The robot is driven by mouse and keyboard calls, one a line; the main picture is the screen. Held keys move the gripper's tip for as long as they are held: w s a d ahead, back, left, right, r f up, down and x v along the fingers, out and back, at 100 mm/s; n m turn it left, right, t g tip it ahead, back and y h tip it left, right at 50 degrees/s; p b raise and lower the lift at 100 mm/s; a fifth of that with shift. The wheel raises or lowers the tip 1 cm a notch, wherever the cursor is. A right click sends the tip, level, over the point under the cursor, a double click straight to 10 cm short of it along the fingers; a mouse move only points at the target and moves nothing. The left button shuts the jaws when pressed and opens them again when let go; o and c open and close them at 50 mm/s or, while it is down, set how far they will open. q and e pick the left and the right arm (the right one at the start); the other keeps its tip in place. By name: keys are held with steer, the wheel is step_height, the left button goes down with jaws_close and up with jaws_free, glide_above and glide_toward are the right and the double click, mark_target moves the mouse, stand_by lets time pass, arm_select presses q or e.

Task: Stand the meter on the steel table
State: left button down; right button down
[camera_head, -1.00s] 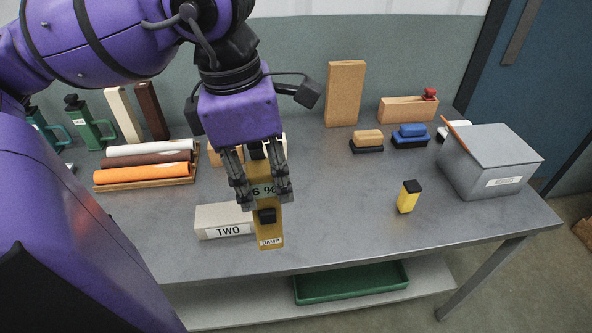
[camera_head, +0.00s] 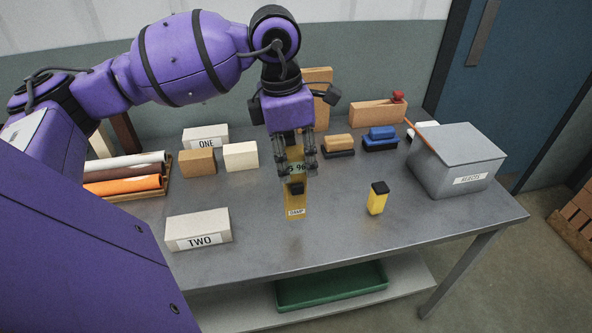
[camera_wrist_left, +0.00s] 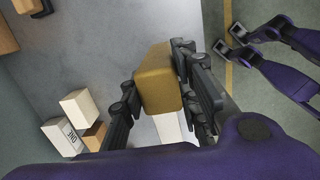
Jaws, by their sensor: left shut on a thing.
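The meter (camera_head: 294,197) is a slim ochre block with a percent display, a black knob and a DAMP label. It is upright over the middle of the steel table (camera_head: 260,240). My left gripper (camera_head: 297,165) is shut on its upper part from above. In the left wrist view the meter's ochre end (camera_wrist_left: 158,85) sits between the fingers (camera_wrist_left: 160,95). I cannot tell whether its foot touches the tabletop or hangs just above.
A block marked TWO (camera_head: 198,230) lies left of the meter. A yellow black-capped object (camera_head: 377,198) stands to the right, before a grey lidded box (camera_head: 460,165). Blocks, one marked ONE (camera_head: 206,137), and brushes (camera_head: 338,146) are behind. The table's front middle is clear.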

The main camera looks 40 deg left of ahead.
arm_select(q)
steer(key=shift+w+a+f, duration=0.2)
steer(key=shift+w+f, duration=0.3)
steer(key=shift+f, duration=0.1)
steer(key=shift+w+a+f, duration=0.15)
steer(key=shift+w+f, duration=0.3)
steer(key=shift+f, duration=0.15)
steer(key=shift+w+a+f, duration=0.1)
steer(key=shift+f, duration=1.5)
steer(key=shift+f, duration=0.15)
steer(key=c, duration=1.3)
jaws_free()
steer(key=shift+c, duration=0.2)
step_height(320, 180, up, 12)
steer(key=s, duration=0.1)
steer(key=shift+a, duration=0.45)
steer(key=shift+s, duration=0.1)
